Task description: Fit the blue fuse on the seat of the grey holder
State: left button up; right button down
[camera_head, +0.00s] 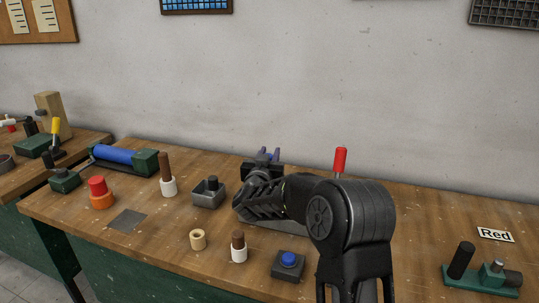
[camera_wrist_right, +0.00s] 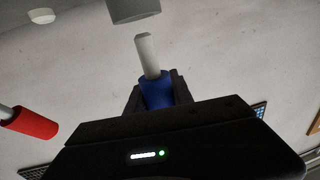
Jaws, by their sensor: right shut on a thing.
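The blue fuse (camera_wrist_right: 156,92), a blue body with a pale pin, is between the fingers of my right gripper (camera_wrist_right: 158,98) in the wrist view. The pin sticks out past the fingers. My right gripper (camera_head: 263,166) is shut on it; in the head view only bits of blue show there. A grey cylindrical part (camera_wrist_right: 133,8) is cut off at the top edge of the wrist view, apart from the pin tip; I cannot tell surely that it is the grey holder. In the head view my arm covers most of the area below the gripper. My left gripper is not in view.
A red-topped rod (camera_head: 340,160) stands just right of my right gripper. A grey box with a dark post (camera_head: 208,193) sits to its left. A cream ring (camera_head: 198,239), a brown-topped white peg (camera_head: 238,248) and a blue-button block (camera_head: 289,262) are nearer. Bare bench (camera_head: 425,220) lies right.

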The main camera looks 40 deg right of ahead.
jog(key=shift+f+b, duration=2)
jog(key=shift+f, duration=0.55)
jog(key=c, duration=1)
grip_release()
jog(key=shift+c, duration=0.2)
jog(key=shift+r, duration=0.1)
notch_tip(320, 180, up, 10)
jog(key=shift+p, duration=0.4)
